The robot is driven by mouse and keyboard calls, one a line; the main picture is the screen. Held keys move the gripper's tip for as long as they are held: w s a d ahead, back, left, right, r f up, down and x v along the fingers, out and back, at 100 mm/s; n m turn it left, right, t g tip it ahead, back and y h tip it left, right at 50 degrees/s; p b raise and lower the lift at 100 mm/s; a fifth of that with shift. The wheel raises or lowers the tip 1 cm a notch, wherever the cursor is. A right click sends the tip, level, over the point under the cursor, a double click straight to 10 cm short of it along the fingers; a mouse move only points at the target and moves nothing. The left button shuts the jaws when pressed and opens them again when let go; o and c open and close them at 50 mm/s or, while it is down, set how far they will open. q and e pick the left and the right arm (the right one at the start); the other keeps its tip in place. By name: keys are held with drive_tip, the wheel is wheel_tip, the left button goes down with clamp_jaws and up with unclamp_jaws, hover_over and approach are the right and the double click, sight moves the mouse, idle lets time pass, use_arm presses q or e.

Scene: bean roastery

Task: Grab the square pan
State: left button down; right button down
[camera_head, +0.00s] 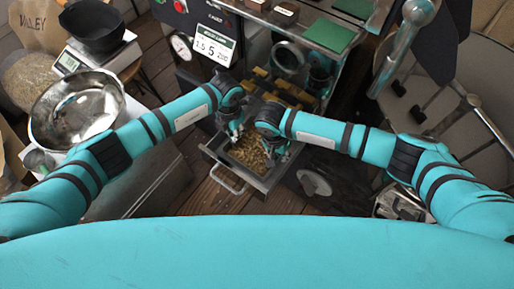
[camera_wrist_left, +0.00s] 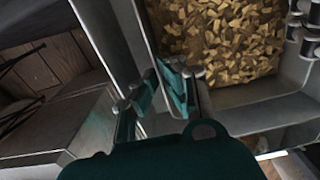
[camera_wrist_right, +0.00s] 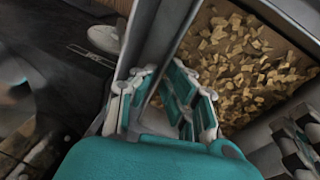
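Whether the fingers press on the walls is not clear.
The roasting machine (camera_head: 200,45) rises directly behind the pan. A steel bowl (camera_head: 75,110) on a counter stands at the left, with a scale holding a black bowl (camera_head: 95,27) behind it. A large round metal bin (camera_head: 440,100) is at the right. Wooden floor (camera_head: 205,195) lies in front.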

use_arm(q)
drive_tip(key=shift+w+a+r, duration=0.1)
idle(0.3)
